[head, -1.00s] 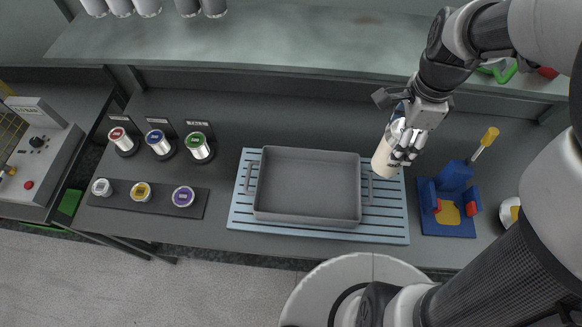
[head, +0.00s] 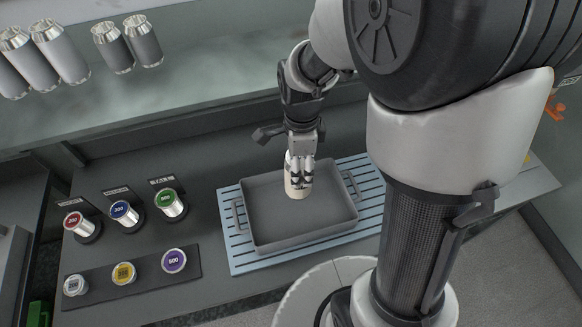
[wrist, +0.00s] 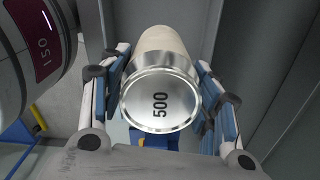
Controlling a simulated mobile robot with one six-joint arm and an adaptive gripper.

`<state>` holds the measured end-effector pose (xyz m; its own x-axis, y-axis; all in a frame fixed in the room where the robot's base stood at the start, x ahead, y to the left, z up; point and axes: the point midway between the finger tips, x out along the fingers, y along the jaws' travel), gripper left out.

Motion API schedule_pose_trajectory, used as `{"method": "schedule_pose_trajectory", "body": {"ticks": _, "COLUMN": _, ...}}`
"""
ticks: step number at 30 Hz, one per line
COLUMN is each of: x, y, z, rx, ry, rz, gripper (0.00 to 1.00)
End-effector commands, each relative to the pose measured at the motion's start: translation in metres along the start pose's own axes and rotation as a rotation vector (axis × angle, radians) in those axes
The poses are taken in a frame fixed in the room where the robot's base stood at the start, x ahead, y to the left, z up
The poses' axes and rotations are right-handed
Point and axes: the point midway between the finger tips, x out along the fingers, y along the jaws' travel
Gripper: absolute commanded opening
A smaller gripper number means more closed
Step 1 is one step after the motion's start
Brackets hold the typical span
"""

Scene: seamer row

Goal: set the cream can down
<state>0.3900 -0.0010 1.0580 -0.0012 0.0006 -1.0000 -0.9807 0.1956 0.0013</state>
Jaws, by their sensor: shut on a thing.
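The cream can (head: 297,188) is upright in my gripper (head: 300,172), over the back right part of the grey tray (head: 262,240). I cannot tell whether its base touches the tray floor. The tray is otherwise empty and lies on a blue slatted mat (head: 375,205).
To the left stand cans with red (head: 80,222), blue (head: 124,213) and green (head: 169,204) tops. In front of them a dark strip (head: 205,262) holds silver, yellow and purple-topped pieces. Silver and grey cans (head: 60,50) stand on the back shelf.

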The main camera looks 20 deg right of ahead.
Motion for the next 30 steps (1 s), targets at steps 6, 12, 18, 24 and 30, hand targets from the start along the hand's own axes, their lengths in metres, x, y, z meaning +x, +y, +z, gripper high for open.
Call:
{"method": "schedule_pose_trajectory", "body": {"ticks": 6, "x": 0.054, "y": 0.000, "z": 0.000, "rx": -0.001, "ry": 0.000, "rz": 0.002, "gripper": 0.08}}
{"method": "schedule_pose_trajectory", "body": {"ticks": 12, "x": 0.072, "y": -0.001, "z": 0.000, "rx": -0.001, "ry": 0.000, "rz": -0.002, "gripper": 0.08}}
{"method": "schedule_pose_trajectory", "body": {"ticks": 18, "x": 0.089, "y": 0.000, "z": 0.000, "rx": -0.001, "ry": 0.000, "rz": 0.001, "gripper": 0.08}}
{"method": "schedule_pose_trajectory", "body": {"ticks": 24, "x": 0.116, "y": 0.000, "z": 0.000, "rx": -0.001, "ry": 0.000, "rz": 0.001, "gripper": 0.08}}
{"method": "schedule_pose_trajectory", "body": {"ticks": 30, "x": 0.115, "y": -0.001, "z": 0.000, "rx": -0.001, "ry": -0.001, "rz": -0.002, "gripper": 0.08}}
